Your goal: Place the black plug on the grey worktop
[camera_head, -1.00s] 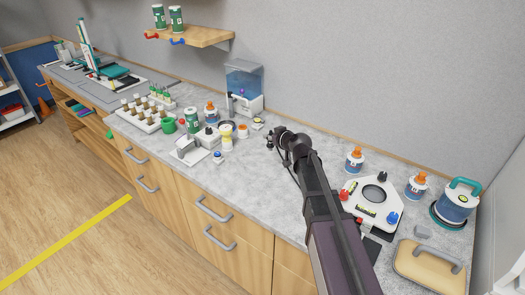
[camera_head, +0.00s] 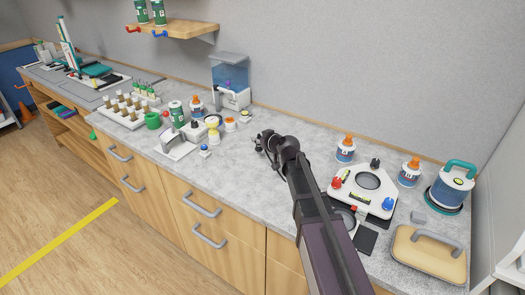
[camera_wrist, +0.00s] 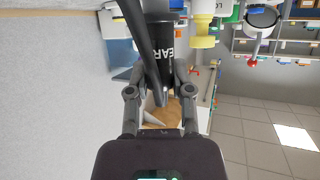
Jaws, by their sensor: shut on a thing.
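My gripper (camera_head: 262,145) is at the end of my dark arm, low over the middle of the grey worktop (camera_head: 235,178). In the wrist view my gripper (camera_wrist: 160,85) has its two fingers closed in on a black cylindrical body with pale letters, which I take to be the black plug (camera_wrist: 163,42). A dark bar crosses in front of part of it. In the head view the plug is too small and dark to tell from the gripper. I cannot tell whether it touches the worktop.
A white plate with coloured knobs (camera_head: 383,206) is right of my arm, near orange-capped bottles (camera_head: 345,149), a teal-handled jar (camera_head: 452,187) and a tan case (camera_head: 428,254). A white stand (camera_head: 175,151) and a yellow item (camera_head: 213,134) lie left. Bare worktop surrounds the gripper.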

